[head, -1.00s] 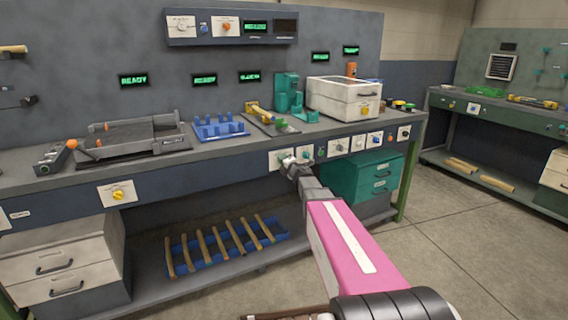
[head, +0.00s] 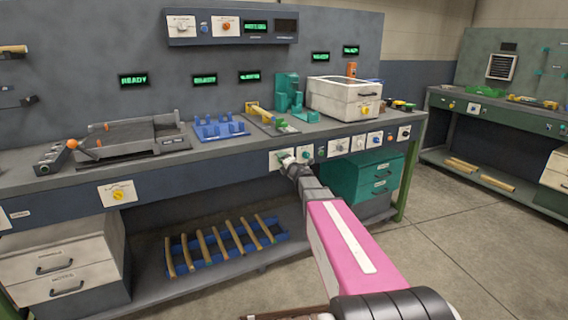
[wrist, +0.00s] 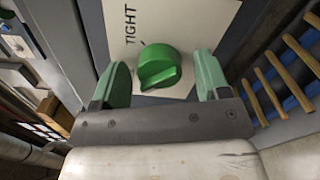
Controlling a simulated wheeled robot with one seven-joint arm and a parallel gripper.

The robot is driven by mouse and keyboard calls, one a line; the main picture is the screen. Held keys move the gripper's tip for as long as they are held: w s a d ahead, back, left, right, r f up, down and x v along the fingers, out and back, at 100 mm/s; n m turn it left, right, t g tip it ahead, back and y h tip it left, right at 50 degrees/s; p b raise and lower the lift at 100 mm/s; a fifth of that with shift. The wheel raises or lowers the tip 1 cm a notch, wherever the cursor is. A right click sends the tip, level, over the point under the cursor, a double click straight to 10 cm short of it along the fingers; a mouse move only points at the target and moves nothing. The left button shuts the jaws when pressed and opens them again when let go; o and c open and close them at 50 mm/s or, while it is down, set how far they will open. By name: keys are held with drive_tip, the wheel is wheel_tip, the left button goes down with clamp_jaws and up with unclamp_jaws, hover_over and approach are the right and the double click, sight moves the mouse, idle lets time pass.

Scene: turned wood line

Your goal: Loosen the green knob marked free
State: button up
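In the wrist view, the green knob (wrist: 158,67) sits on a white plate (wrist: 205,20) with the word TIGHT printed to its upper left. A raised ridge crosses its face, slanting down to the left. The word "free" is not visible. My gripper (wrist: 163,75) is open, with one green finger on each side of the knob and visible gaps between. In the head view, my gripper (head: 291,164) is at the bench's front panel, in front of a white plate (head: 274,160); the knob is not clear there.
The bench (head: 225,160) carries a blue rack (head: 220,128), a teal device (head: 290,95) and a white box (head: 343,98). More small controls line the panel to the right. A teal drawer unit (head: 350,175) and a shelf with wooden rods (head: 215,245) are below.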

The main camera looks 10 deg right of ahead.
drive_tip(key=v, duration=1)
drive_tip(key=shift+s+d, duration=0.15)
drive_tip(key=shift+s, duration=0.25)
